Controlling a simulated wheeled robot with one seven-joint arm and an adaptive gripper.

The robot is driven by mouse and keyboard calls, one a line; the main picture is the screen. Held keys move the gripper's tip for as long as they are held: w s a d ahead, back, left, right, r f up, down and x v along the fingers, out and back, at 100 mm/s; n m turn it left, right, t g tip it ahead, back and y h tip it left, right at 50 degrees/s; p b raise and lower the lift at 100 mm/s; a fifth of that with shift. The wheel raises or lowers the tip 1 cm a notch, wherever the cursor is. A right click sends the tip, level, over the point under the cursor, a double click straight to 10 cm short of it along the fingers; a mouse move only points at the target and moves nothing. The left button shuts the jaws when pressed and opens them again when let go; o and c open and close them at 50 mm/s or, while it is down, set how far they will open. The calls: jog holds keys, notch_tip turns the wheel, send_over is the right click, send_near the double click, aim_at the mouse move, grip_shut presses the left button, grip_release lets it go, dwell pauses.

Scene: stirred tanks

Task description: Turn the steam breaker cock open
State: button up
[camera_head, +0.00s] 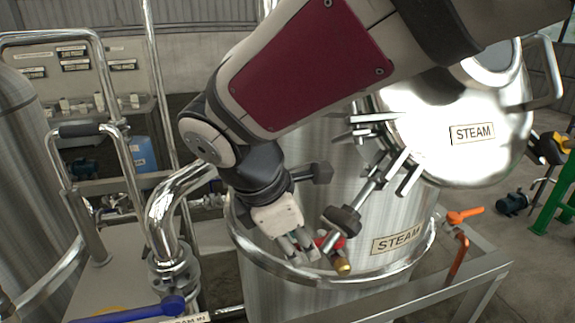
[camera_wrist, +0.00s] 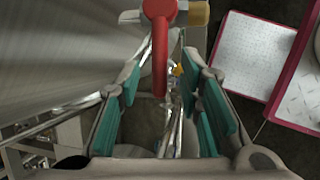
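The steam breaker cock has a red lever handle (camera_wrist: 160,55) and a brass end (camera_wrist: 198,14), seen at the top of the wrist view. The lever points down the picture, between my finger pads and apart from both as far as I can tell. In the head view its red part (camera_head: 330,241) and brass end (camera_head: 343,265) show beside my fingertips, in front of the tank labelled STEAM (camera_head: 398,240). My gripper (camera_head: 303,252) is open around the lever, with a teal pad on each side in the wrist view (camera_wrist: 162,68). My fingers partly hide the cock in the head view.
The STEAM tank's shiny lid (camera_head: 455,125) stands raised at right, with black-knobbed clamps (camera_head: 341,220) close to my gripper. An orange-handled valve (camera_head: 464,216) is at right. A blue lever (camera_head: 135,312) and a bent steel pipe (camera_head: 165,215) are at left.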

grip_shut()
jog(key=shift+s+d+n+t+y+p, duration=0.15)
jog(key=shift+s+n+t+y+p, duration=0.25)
jog(key=shift+n, duration=0.3)
grip_release()
